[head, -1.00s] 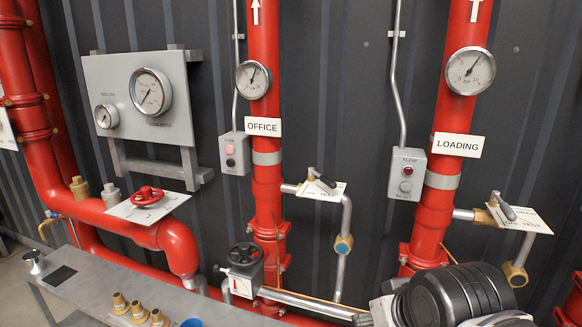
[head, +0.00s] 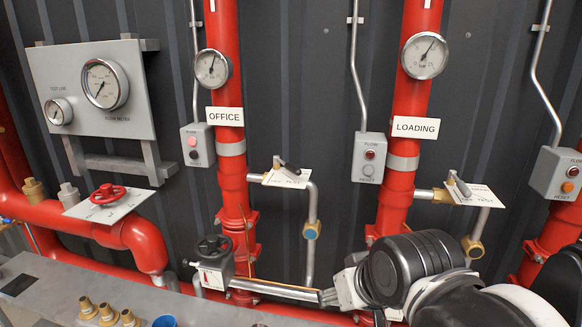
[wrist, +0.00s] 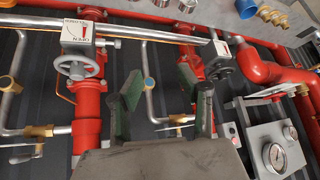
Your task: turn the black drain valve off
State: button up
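The black handwheel valve (head: 214,245) sits on a grey box with a small red-and-white plate, at the foot of the OFFICE pipe. It also shows in the wrist view (wrist: 219,62), to the right of my fingers, with the scene upside down. My gripper (head: 330,298) is right of the valve and lower in the head view, apart from it, mostly hidden by my arm. In the wrist view my gripper (wrist: 163,92) has its two green-padded fingers spread apart with nothing between them. The plate's setting is too small to read.
A red handwheel (head: 107,193) is at the left. A grey handwheel (wrist: 80,63) with an OPEN plate shows in the wrist view. Lever valves (head: 286,172) (head: 458,188) stick out between the pipes. A silver pipe (head: 275,290) runs low. A grey bench (head: 60,295) holds brass fittings (head: 108,314).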

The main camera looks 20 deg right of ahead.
jog(key=w+a+r+m+y, duration=0.1)
jog(key=w+r+y, duration=0.2)
jog(key=w, duration=0.5)
jog(key=m+t+y+p, duration=0.1)
jog(key=m+t+y, duration=0.2)
jog(key=t+y, duration=0.25)
send_near(294, 170)
jog(key=shift+y, duration=0.25)
jog(key=x, duration=0.3)
jog(key=d+x, duration=0.1)
jog(key=x, duration=0.7)
jog(key=shift+w+f+p, duration=0.35)
jog(key=shift+w+p, duration=0.05)
jog(key=shift+w, duration=0.1)
jog(key=shift+c, duration=0.2)
grip_shut()
